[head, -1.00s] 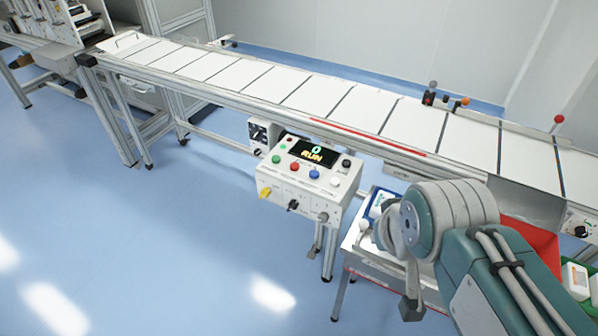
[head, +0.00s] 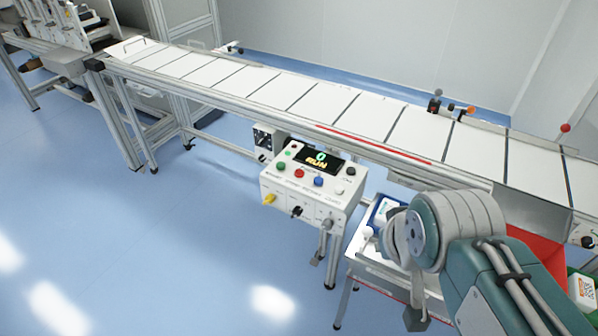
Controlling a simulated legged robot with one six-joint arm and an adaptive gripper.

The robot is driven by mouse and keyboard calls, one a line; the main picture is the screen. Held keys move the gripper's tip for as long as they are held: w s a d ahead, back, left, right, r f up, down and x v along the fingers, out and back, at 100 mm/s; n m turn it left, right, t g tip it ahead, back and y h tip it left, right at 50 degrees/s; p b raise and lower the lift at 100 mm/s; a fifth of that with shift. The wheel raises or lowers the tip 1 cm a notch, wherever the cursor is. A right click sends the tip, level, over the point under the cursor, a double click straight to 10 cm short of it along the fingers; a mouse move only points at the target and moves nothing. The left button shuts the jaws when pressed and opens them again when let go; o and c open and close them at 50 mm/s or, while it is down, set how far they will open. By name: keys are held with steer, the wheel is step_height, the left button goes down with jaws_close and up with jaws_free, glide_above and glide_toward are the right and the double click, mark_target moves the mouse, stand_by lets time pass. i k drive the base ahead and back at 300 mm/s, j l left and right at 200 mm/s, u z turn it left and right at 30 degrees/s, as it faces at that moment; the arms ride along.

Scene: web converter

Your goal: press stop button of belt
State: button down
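A white control box (head: 318,207) stands in front of the belt (head: 345,108). Its top holds a dark display (head: 318,161) with a green 0 and yellow letters. A red button (head: 298,174) sits between a green button (head: 280,167) and a blue button (head: 318,181); a white button (head: 337,190) is farther right. The button labels are too small to read. My gripper (head: 416,310) is at the lower right, apart from the box and to its right. Its fingers are mostly hidden behind my arm, so its opening cannot be made out.
A small table (head: 370,266) with a blue-edged box (head: 384,215) stands right of the control box, behind my arm. A red bin (head: 541,254) is at the right. A machine (head: 50,22) stands at the far left. The blue floor (head: 130,240) at left is clear.

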mark_target(299, 173)
steer(key=i+j+z, duration=0.15)
steer(key=j, duration=0.15)
steer(key=i+j+z, duration=0.1)
steer(key=j, duration=0.25)
steer(key=i+j+z, duration=0.15)
steer(key=j, duration=0.2)
steer(key=i+j+z, duration=0.15)
steer(key=j, duration=0.2)
